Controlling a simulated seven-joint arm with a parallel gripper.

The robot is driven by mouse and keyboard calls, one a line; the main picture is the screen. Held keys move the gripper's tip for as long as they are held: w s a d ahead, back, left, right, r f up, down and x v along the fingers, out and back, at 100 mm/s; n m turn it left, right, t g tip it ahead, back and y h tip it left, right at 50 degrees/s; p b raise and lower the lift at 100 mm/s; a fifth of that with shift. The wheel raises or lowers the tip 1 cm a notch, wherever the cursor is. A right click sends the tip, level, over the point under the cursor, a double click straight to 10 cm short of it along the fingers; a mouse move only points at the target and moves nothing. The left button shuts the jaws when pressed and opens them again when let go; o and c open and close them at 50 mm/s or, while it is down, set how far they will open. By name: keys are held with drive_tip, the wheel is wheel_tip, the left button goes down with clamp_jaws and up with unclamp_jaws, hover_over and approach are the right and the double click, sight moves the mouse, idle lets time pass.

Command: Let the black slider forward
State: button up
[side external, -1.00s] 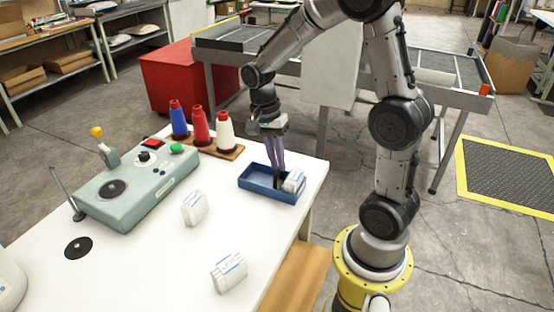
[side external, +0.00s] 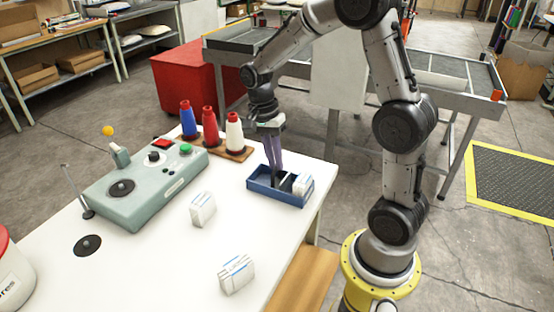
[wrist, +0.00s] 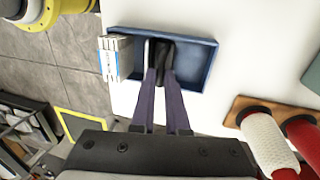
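My gripper (wrist: 160,78) points down into the blue tray (wrist: 208,62), its long purple fingers a little apart. A black piece (wrist: 164,52) shows at the fingertips inside the tray. I cannot tell whether it is a separate thing, the slider, or part of the fingers, nor whether the fingers grip it. In the side view my gripper (side external: 275,182) is over the left-middle of the tray (side external: 295,202). The grey-green control box (side external: 140,195) carries a black knob (side external: 153,156) and a black disc (side external: 120,188). No clear slider shows on it.
A white packet (side external: 302,184) stands at the tray's right end. Two more packets (side external: 203,208) (side external: 237,274) stand on the white table. The table's middle is mostly clear.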

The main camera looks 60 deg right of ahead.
drive_tip(key=o, duration=0.5)
drive_tip(key=shift+w+r, duration=0.45)
drive_tip(key=shift+r, duration=1.85)
drive_tip(key=shift+w+r, duration=0.45)
drive_tip(key=shift+r, duration=1.8)
drive_tip(key=shift+w+r, duration=0.45)
drive_tip(key=shift+r, duration=1.85)
